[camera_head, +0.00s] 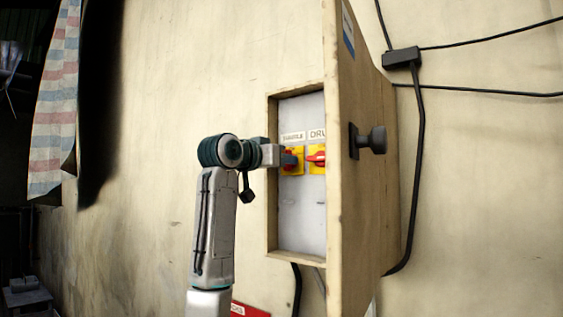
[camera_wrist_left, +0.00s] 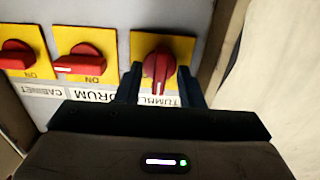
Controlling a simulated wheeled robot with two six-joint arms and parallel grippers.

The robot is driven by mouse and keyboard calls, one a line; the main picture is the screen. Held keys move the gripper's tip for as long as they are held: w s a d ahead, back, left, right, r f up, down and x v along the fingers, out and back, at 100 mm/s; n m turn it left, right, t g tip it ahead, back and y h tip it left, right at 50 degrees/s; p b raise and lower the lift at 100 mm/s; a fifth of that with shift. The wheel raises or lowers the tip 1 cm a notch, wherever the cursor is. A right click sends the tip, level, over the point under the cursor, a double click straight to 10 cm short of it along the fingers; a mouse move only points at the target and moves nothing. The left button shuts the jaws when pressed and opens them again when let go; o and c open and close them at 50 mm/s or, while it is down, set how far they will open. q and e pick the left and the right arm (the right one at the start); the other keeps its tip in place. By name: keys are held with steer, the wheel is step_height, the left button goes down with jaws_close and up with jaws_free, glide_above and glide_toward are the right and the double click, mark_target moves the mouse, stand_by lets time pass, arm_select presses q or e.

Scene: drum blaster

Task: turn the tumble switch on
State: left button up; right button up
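The tumble switch (camera_wrist_left: 160,62) is a red knob on a yellow plate under a label reading TUMBLE. In the left wrist view, which shows the panel upside down, its knob is vertical with the white mark at the bottom end. My left gripper (camera_wrist_left: 159,86) is open, with one dark finger on each side of the knob and visible gaps between. In the head view my left gripper (camera_head: 288,158) reaches into the box from the left and partly covers the tumble switch (camera_head: 297,169). My right gripper is not in view.
The drum switch (camera_wrist_left: 84,60) and cabinet switch (camera_wrist_left: 17,57) sit beside it with horizontal knobs. The box's open wooden door (camera_head: 357,210), with a black knob (camera_head: 371,140), stands close on the right. The wooden frame (camera_head: 272,220) edges the panel.

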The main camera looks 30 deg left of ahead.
arm_select(q)
steer(key=s+b, duration=0.5)
steer(key=s, duration=0.5)
steer(key=shift+s+a+b, duration=0.35)
steer(key=shift+s+a, duration=0.05)
